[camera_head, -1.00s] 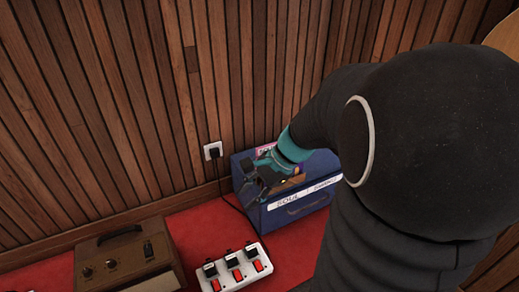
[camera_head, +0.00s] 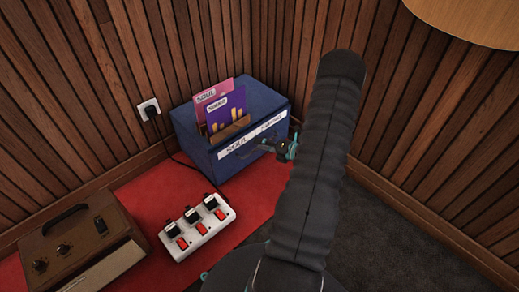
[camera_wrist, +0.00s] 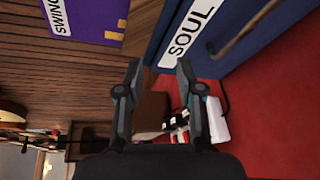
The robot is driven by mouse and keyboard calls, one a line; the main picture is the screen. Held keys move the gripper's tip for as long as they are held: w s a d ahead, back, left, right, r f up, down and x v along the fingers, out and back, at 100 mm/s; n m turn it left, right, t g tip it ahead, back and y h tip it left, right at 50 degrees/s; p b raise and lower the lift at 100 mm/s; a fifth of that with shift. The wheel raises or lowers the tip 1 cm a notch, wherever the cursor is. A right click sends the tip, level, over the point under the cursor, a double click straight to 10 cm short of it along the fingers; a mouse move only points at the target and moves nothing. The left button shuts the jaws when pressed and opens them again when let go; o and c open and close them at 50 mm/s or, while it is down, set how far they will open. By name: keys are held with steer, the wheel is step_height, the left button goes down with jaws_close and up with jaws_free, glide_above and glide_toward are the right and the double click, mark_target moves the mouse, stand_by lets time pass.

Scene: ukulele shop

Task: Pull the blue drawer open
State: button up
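The blue drawer (camera_head: 236,164) is the front of a blue box on the red carpet by the wall corner. Its front bears a white "SOUL" label (camera_head: 236,149) and a second white label. It looks closed. The wrist view shows the drawer front (camera_wrist: 262,42) at upper right, with a dark bar handle (camera_wrist: 243,32) across it. My gripper (camera_head: 274,147) is at the right part of the drawer front. In the wrist view my gripper (camera_wrist: 158,68) has its fingers apart with nothing between them; the handle lies to their right. My arm hides part of the scene.
Record sleeves (camera_head: 222,104) stand in a wooden holder on the box. A white power strip (camera_head: 197,228) with red switches and a brown case (camera_head: 80,250) are on the red carpet in front and left. A wall socket (camera_head: 149,109) has a cable. Dark floor lies right.

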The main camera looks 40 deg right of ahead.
steer(key=s+d+f+m+t+h, duration=0.1)
steer(key=s+d+f+m+h, duration=0.15)
steer(key=f+m, duration=0.2)
steer(key=s+d+f+m+h, duration=0.2)
steer(key=d+f+m, duration=0.15)
steer(key=f, duration=0.25)
steer(key=shift+n, duration=0.3)
steer(key=x, duration=0.4)
steer(key=d+b+x, duration=0.1)
steer(key=x, duration=0.4)
steer(key=b+x, duration=0.1)
steer(key=x, duration=0.3)
steer(key=shift+w+r, duration=0.3)
steer(key=shift+w, duration=0.05)
steer(key=shift+h, duration=0.25)
jaws_close()
